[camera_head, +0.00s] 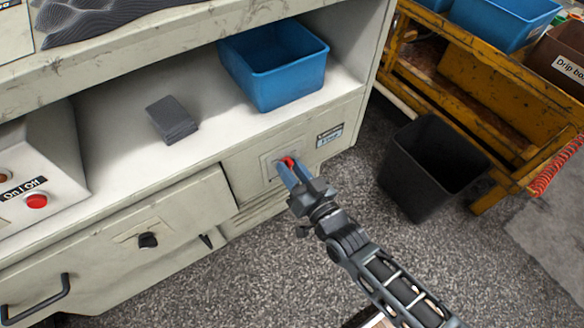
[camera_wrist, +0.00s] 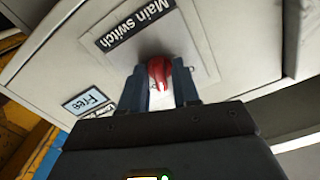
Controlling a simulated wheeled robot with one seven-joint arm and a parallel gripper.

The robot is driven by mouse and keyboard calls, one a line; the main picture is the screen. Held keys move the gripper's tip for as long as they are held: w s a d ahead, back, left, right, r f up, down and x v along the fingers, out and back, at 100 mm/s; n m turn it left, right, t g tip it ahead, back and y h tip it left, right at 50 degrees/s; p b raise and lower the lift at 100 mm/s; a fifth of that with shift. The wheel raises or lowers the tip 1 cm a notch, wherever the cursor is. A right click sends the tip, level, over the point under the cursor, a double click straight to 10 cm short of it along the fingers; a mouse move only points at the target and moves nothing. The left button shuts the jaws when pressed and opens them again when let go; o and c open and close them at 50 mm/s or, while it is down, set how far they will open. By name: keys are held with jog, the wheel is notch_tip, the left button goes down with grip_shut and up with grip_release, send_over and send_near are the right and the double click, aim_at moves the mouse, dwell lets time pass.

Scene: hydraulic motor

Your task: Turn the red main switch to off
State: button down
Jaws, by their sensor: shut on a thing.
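The red main switch (camera_head: 289,162) is on a light plate on the front panel of the grey cabinet, below the shelf. In the wrist view the red knob (camera_wrist: 159,71) sits between the two blue-grey fingers, under the label "Main switch" (camera_wrist: 136,20). My gripper (camera_head: 287,171) reaches the switch from the lower right and is shut on it; the wrist view also shows my gripper (camera_wrist: 160,88). The fingers hide part of the knob, and I cannot read its on or off marking.
A blue bin (camera_head: 273,76) and a dark grey stack (camera_head: 172,118) stand on the shelf. An On/Off box with a red button (camera_head: 37,201) is at left. A black waste bin (camera_head: 430,165) and a yellow cart (camera_head: 500,85) stand at right. Speckled floor is clear in front.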

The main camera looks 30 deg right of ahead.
jog(key=n, duration=0.6)
jog(key=n+b, duration=0.1)
jog(key=n, duration=0.5)
jog(key=shift+n, duration=0.4)
jog(key=c, duration=1.9)
grip_release()
grip_shut()
jog(key=o, duration=0.8)
grip_release()
jog(key=shift+c, duration=0.2)
jog(key=shift+s, duration=0.1)
jog(key=s, duration=0.7)
jog(key=shift+s, duration=0.35)
jog(key=shift+s, duration=0.1)
